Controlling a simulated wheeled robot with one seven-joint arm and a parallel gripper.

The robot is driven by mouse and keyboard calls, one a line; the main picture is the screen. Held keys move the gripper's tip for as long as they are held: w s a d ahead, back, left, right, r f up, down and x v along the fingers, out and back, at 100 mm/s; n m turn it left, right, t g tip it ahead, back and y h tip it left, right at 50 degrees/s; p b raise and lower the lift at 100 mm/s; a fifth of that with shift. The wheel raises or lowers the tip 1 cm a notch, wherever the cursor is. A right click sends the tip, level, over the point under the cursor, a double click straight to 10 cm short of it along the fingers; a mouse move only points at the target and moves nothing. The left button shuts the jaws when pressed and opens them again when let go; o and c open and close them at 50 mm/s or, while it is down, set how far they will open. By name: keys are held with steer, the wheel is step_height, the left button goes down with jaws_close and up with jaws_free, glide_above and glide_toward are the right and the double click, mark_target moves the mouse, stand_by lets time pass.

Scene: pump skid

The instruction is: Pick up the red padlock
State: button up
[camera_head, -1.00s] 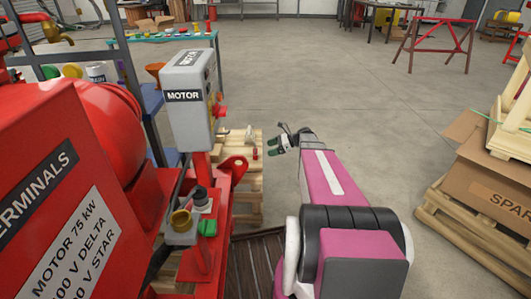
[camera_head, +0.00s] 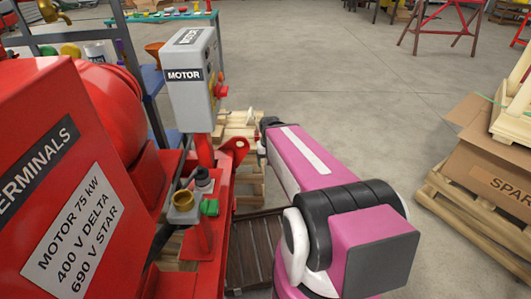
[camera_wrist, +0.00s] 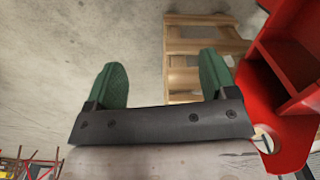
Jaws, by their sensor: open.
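I cannot make out the red padlock in either current view. My gripper (camera_wrist: 161,62) shows in the wrist view with its two green fingers wide apart and nothing between them. Bare concrete floor lies behind the gap, with a wooden pallet behind the right finger. In the head view my magenta arm reaches forward and hides the fingers; only the dark wrist end shows beside the pallet, right of the red skid.
The red skid frame (camera_wrist: 290,65) is close on the right in the wrist view. The wooden pallet (camera_wrist: 205,48) lies beside it. A grey motor box (camera_head: 190,100) stands on the skid. A cardboard box (camera_head: 490,160) sits at right. Floor between is clear.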

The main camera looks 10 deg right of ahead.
steer(key=shift+o, duration=0.5)
steer(key=n+t+y, duration=0.3)
steer(key=n+y, duration=1)
steer(key=n, duration=0.3)
glide_toward(256, 135)
steer(key=w+d+f, duration=0.1)
steer(key=w, duration=0.2)
steer(key=shift+s+f+x, duration=0.1)
steer(key=shift+x, duration=1.7)
steer(key=shift+s+f+x, duration=0.1)
steer(key=shift+x, duration=1.7)
steer(key=shift+s+f+x, duration=0.1)
steer(key=shift+s+x, duration=0.05)
steer(key=shift+x, duration=1.65)
steer(key=shift+r, duration=0.1)
steer(key=c, duration=1.2)
steer(key=shift+o, duration=0.2)
